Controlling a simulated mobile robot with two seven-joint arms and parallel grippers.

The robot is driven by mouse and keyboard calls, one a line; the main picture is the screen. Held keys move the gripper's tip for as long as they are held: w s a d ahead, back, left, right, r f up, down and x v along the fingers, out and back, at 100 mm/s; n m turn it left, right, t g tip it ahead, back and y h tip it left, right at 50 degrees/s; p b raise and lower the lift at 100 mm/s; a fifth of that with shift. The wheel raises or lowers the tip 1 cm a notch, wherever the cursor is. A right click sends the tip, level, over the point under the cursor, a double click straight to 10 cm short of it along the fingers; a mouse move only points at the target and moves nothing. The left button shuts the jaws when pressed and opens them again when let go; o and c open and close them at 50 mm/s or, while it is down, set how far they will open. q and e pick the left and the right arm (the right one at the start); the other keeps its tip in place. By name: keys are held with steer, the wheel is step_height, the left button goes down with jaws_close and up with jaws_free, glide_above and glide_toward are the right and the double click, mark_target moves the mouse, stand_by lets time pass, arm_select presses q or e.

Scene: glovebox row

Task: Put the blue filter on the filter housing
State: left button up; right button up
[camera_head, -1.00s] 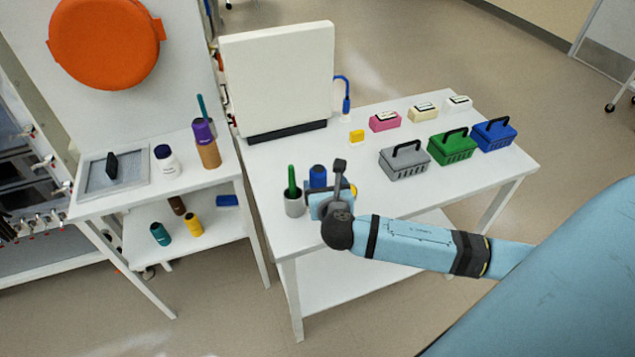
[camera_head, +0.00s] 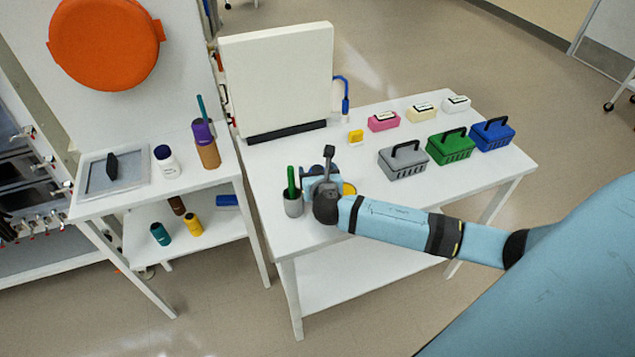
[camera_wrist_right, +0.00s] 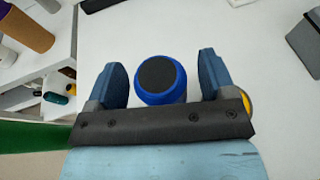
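The blue filter, a blue cylinder with a dark round top (camera_wrist_right: 160,78), stands on the white table between the fingers of my right gripper (camera_wrist_right: 162,82) in the wrist view. The fingers are open, with a gap on each side of it. In the head view my right gripper (camera_head: 318,178) is over the table's near left part and hides the blue cylinder. I cannot tell for sure which thing is the filter housing. My left gripper is not in view.
A grey cup with a green stick (camera_head: 293,203) stands just left of the gripper. A yellow disc (camera_head: 348,189) lies to its right. Grey (camera_head: 403,160), green (camera_head: 451,147) and blue (camera_head: 492,134) handled boxes stand farther right. A large white panel (camera_head: 277,80) rises behind.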

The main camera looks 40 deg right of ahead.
steer(key=c, duration=1)
step_height(320, 180, up, 20)
steer(key=s+a+f+n+t+y+p, duration=0.1)
steer(key=s+a+f+n+y+p, duration=0.3)
steer(key=s+a+f, duration=0.4)
steer(key=shift+s+a+n+y, duration=0.5)
steer(key=shift+s+a+y, duration=0.6)
steer(key=shift+s+a, duration=1.2)
